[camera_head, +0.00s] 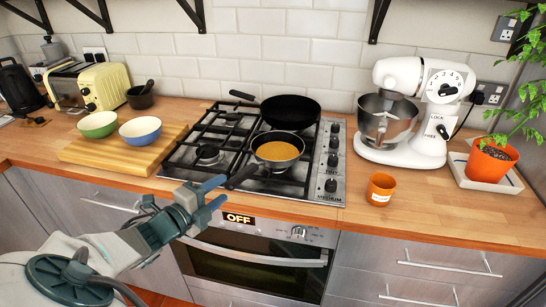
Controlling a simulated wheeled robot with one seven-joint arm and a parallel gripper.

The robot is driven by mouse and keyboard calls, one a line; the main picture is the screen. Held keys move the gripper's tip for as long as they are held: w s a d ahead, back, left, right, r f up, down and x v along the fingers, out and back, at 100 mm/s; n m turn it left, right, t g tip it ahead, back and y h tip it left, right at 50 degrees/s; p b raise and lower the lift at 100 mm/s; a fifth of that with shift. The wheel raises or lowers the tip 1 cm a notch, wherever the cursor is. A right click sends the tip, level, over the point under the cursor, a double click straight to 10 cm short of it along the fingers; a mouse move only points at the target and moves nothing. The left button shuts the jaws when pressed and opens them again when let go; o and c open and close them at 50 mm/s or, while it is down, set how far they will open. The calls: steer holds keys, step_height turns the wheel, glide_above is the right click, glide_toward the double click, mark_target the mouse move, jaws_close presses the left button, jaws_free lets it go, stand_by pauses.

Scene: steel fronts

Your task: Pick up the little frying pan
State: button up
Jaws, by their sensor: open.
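The little frying pan (278,148) sits on the front right part of the gas hob. It is dark, with an orange-brown inside or filling. Its handle (242,177) points toward the front left, over the hob's front edge. A larger black pan (290,112) sits behind it, its handle pointing left. My gripper (223,189) is open and empty in front of the hob. Its blue fingertips point right, close to the handle's end in the picture; I cannot tell the gap in depth.
The hob (180,159) is set in a wooden counter, with knobs (331,185) along its right side. A cutting board (110,155) with two bowls stands left. An orange cup (381,188) and a white stand mixer (415,110) stand right. The oven (255,262) is below.

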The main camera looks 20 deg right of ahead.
mark_target(235, 179)
steer(key=shift+r+b+x, duration=0.1)
steer(key=shift+b+x, duration=0.15)
steer(key=shift+x, duration=1.3)
steer(key=shift+r+b+x, duration=0.15)
steer(key=shift+b+x, duration=0.1)
steer(key=shift+x, duration=1.35)
jaws_close()
